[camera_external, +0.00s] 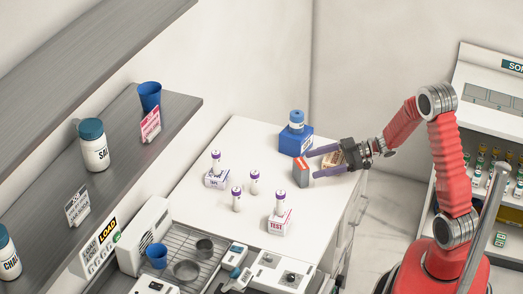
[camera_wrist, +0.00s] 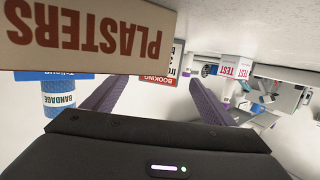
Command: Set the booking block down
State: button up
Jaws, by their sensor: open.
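The booking block (camera_external: 301,171) is grey with a red-orange top edge and stands upright on the white counter (camera_external: 255,145), near its right side. In the wrist view the block's red BOOKING label (camera_wrist: 158,80) shows upside down, just ahead of the fingertips and between their lines. My gripper (camera_external: 311,164) is open, its two purple fingers pointing left at the block. In the wrist view my gripper (camera_wrist: 157,85) has clear space between its fingers. Contact between fingertips and block cannot be told.
A tan PLASTERS box (camera_wrist: 85,40) is very close beside my gripper. Purple-capped tubes and a TEST block (camera_external: 280,225) stand to the left and front. The counter front has a wire rack (camera_external: 210,250).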

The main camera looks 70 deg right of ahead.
jog(key=v, duration=0.9)
jog(key=shift+w, duration=0.15)
jog(key=shift+w+r, duration=0.2)
jog(key=shift+w, duration=0.1)
jog(key=w+r+h, duration=0.1)
jog(key=w+h, duration=0.1)
jog(key=w+r+h, duration=0.1)
jog(key=w, duration=0.1)
jog(key=shift+d+r, duration=0.1)
jog(key=shift+r, duration=0.25)
notch_tip(320, 180, up, 10)
jog(key=a+m+g+h, duration=0.1)
jog(key=a+m+h, duration=0.1)
jog(key=m+h, duration=0.5)
jog(key=s+a+f+g, duration=0.2)
jog(key=s+a+g, duration=0.1)
jog(key=s+a, duration=0.7)
jog(key=s+a+f+g+y, duration=0.1)
jog(key=s+a+g, duration=0.2)
jog(key=s+a, duration=0.8)
jog(key=shift+s+f+n+g+y, duration=0.3)
jog(key=shift+s+f+g, duration=0.1)
jog(key=shift+s, duration=0.7)
